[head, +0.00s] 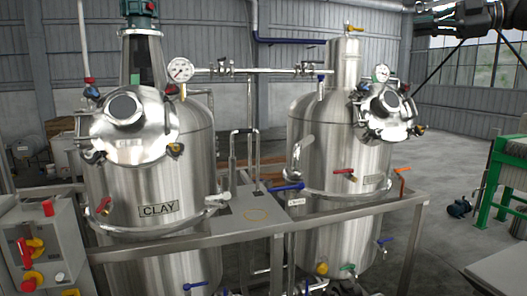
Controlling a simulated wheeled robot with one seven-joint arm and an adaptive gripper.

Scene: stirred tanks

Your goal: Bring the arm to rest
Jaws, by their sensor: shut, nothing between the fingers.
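My arm (485,18) enters at the top right corner of the head view, dark and partly cut off by the frame's edge. My gripper (405,6) shows along the top edge and points left. It is shut and empty, high above and to the right of the tanks. It is apart from everything I can see below it. Its upper part is out of frame.
A steel tank labelled CLAY (150,190) stands at left, and a second steel tank (335,180) at right. A metal frame (250,232) with pipes and valves surrounds them. A control box (40,245) is at lower left, a green stand (495,175) at right.

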